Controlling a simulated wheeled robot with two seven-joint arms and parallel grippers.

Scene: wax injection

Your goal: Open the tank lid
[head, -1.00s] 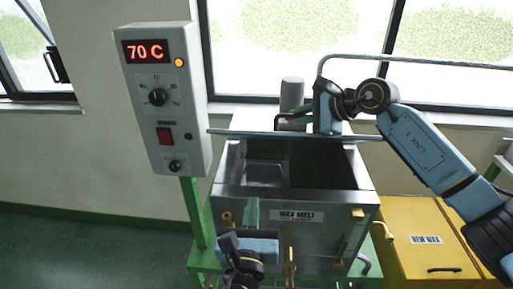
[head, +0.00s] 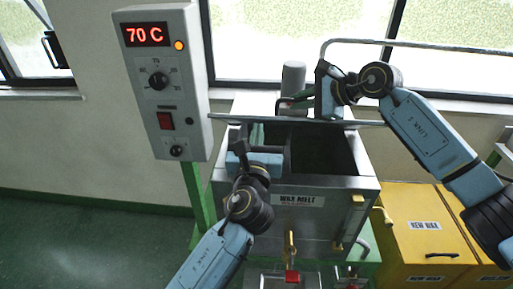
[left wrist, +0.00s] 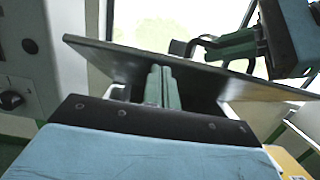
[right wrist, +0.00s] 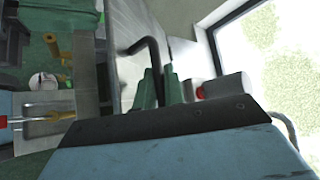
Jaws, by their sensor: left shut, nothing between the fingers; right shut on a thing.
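The wax melt tank (head: 325,215) stands in the middle of the head view with its dark opening uncovered. Its grey lid (head: 225,117) is raised, seen nearly edge-on as a thin bar above the opening. It crosses the left wrist view as a dark tilted plate (left wrist: 95,52). My right gripper (head: 292,101) is behind the lid, shut on its dark bent handle, which shows in the right wrist view (right wrist: 150,50). My left gripper (head: 257,133) is shut and empty over the opening, on the near side of the lid. In the left wrist view its fingers (left wrist: 162,85) overlap the lid; contact is unclear.
A control box (head: 160,85) reading 70 C stands on a green post left of the tank. Yellow new wax bins (head: 425,215) stand at right. A grey cylinder (head: 293,77) rises behind the lid. A metal rail (head: 430,43) runs before the windows.

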